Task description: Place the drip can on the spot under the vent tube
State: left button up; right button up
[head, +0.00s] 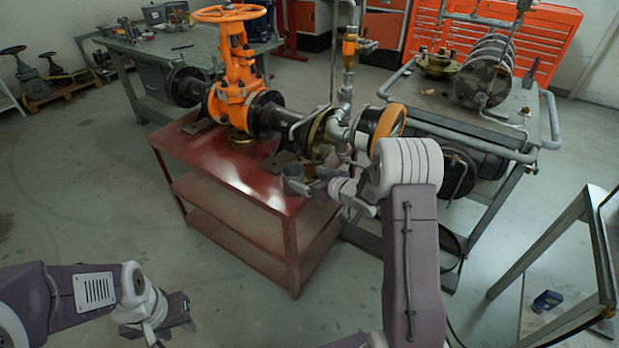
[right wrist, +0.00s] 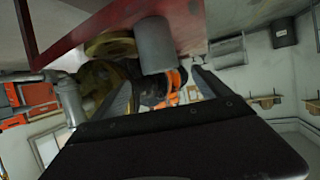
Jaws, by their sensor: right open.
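A small grey can (head: 293,181), which I take to be the drip can, stands on the red table (head: 215,160) near its front right edge. My right gripper (head: 312,187) is just right of it in the head view. In the right wrist view, which looks upside down, the can (right wrist: 156,46) shows between the spread fingers of the open right gripper (right wrist: 163,92); I cannot tell whether they touch it. A thin curved tube (head: 297,127) by the flange may be the vent tube. I cannot make out the marked spot. My left gripper (head: 183,314) is low at the left, over the floor, apparently empty.
An orange gate valve (head: 232,100) with dark flanged pipes stands on the red table. A brass-coloured flange (head: 320,133) and grey piping (head: 347,85) crowd the space behind the can. The table's front left top is clear.

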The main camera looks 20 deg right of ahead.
jog(key=s+a+f+m+g+h, duration=0.2)
jog(key=s+g, duration=0.3)
jog(key=s, duration=1.1)
jog(key=s+a+f+m+g+h, duration=0.1)
jog(key=s+g, duration=0.5)
jog(key=s, duration=0.9)
jog(key=shift+s+a+f+m+g+h, duration=0.35)
jog(key=shift+a+m+h, duration=0.15)
jog(key=shift+a+h, duration=0.25)
notch_tip(320, 180, up, 18)
jog(key=p, duration=1.8)
jog(key=shift+r, duration=0.25)
jog(key=shift+p, duration=0.3)
